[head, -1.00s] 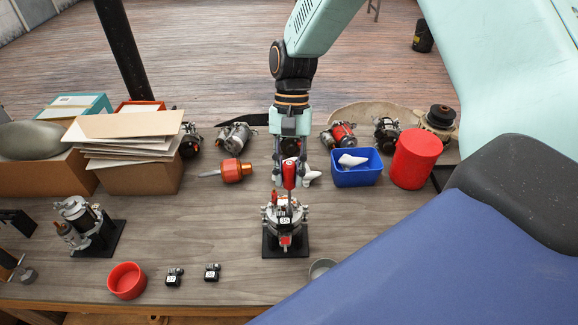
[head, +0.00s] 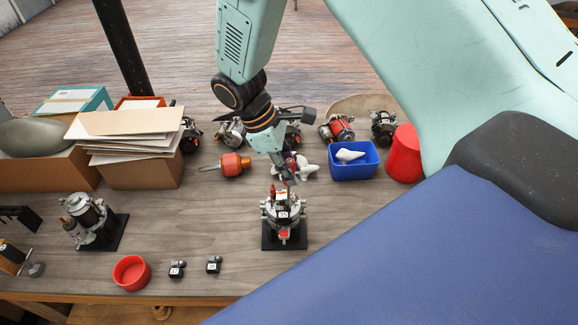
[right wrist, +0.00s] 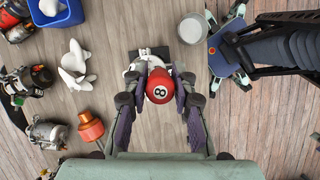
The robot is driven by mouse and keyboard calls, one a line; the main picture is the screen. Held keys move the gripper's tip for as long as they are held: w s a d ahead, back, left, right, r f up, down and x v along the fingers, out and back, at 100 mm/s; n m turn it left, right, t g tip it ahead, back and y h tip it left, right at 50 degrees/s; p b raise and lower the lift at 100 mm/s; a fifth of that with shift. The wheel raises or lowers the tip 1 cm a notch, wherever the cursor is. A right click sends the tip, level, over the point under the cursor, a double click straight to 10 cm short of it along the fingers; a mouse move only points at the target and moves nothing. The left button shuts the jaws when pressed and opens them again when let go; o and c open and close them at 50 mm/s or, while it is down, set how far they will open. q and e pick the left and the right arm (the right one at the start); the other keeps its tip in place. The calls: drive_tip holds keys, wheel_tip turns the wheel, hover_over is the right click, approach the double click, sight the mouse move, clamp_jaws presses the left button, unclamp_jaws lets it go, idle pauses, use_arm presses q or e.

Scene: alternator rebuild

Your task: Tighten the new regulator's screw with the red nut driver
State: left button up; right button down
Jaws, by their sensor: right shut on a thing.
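My right gripper (head: 286,176) is above and slightly behind the alternator (head: 270,212), which stands upright on a black base at the middle of the table. In the right wrist view my right gripper (right wrist: 158,92) is shut on the red nut driver (right wrist: 161,82), whose round handle end shows an 8. A dark regulator with a pale label (head: 284,214) sits on the alternator's front. The driver's shaft and tip and the regulator's screw are not clear, so I cannot tell whether they touch. My left gripper is not in view.
Two small black parts (head: 177,269) and a red bowl (head: 131,273) lie at the front left. Another alternator (head: 88,220) stands at left. Behind are an orange-handled tool (head: 232,164), a white winged part (head: 309,170) and a blue bin (head: 354,172). A metal bowl (right wrist: 192,28) is near the base.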

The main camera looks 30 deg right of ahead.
drive_tip(key=n+t, duration=0.1)
drive_tip(key=n, duration=0.2)
drive_tip(key=n+t+h, duration=0.1)
drive_tip(key=n, duration=0.1)
drive_tip(key=shift+w+n, duration=0.1)
drive_tip(key=shift+n, duration=0.3)
drive_tip(key=n+t, duration=0.1)
drive_tip(key=n, duration=0.2)
drive_tip(key=shift+n+t, duration=0.4)
drive_tip(key=shift+n, duration=0.1)
drive_tip(key=n+b, duration=0.1)
drive_tip(key=n+t+b, duration=0.1)
drive_tip(key=b, duration=0.1)
drive_tip(key=n+b, duration=0.1)
drive_tip(key=n, duration=0.1)
drive_tip(key=shift+w+f+t+y, duration=0.2)
drive_tip(key=shift+f+t+y, duration=0.1)
drive_tip(key=shift+s+r+n+b, duration=0.1)
drive_tip(key=shift+n+b, duration=0.6)
drive_tip(key=shift+n, duration=0.1)
drive_tip(key=shift+r, duration=0.2)
